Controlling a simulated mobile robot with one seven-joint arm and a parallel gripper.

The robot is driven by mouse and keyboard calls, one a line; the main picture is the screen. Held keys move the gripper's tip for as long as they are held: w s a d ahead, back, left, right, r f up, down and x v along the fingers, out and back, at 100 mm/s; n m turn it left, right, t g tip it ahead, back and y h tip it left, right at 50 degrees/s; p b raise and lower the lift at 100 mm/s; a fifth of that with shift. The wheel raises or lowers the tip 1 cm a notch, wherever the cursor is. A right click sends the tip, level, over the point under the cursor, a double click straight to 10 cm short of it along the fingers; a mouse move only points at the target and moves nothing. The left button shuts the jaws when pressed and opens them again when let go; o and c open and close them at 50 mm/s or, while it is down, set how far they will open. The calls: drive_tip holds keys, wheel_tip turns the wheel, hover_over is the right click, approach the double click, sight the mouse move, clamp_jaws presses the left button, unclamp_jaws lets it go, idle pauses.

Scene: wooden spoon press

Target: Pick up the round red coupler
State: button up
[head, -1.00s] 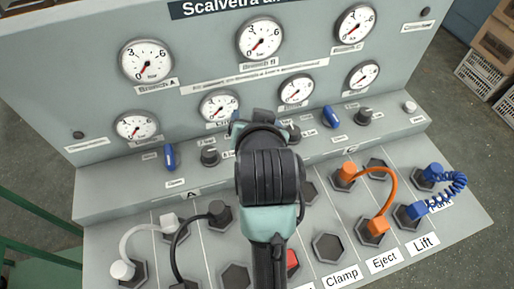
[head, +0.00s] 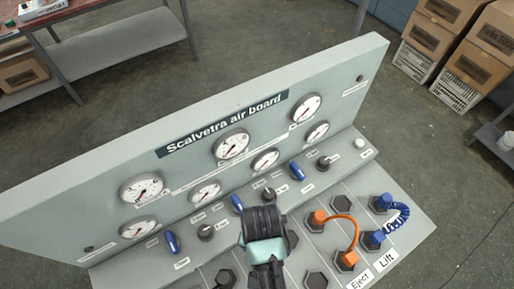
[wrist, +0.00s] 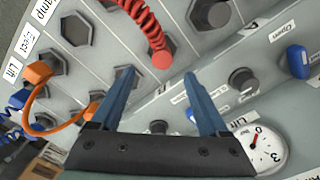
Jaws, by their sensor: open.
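The round red coupler (wrist: 162,60) shows in the wrist view as a bright red disc at the end of a coiled red hose (wrist: 145,22). It lies over the sloping grey board, near the strip below the sockets. My gripper (wrist: 158,73) has two blue fingers spread apart, with nothing between them. In the picture the coupler sits just above the gap between the fingertips; I cannot tell how far beyond them it is. In the head view my arm blocks this area, and the coupler does not show.
Near the fingers are an orange hose (wrist: 46,128), a black knob (wrist: 243,80), a blue lever (wrist: 298,62) and a gauge (wrist: 262,146). The head view shows a blue coiled hose (head: 402,215) on the board's right. Boxes (head: 455,70) stand on the floor behind.

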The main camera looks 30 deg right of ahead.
drive_tip(key=shift+a+f+p, duration=0.15)
drive_tip(key=shift+f+p, duration=0.2)
drive_tip(key=shift+f, duration=4.45)
clamp_jaws()
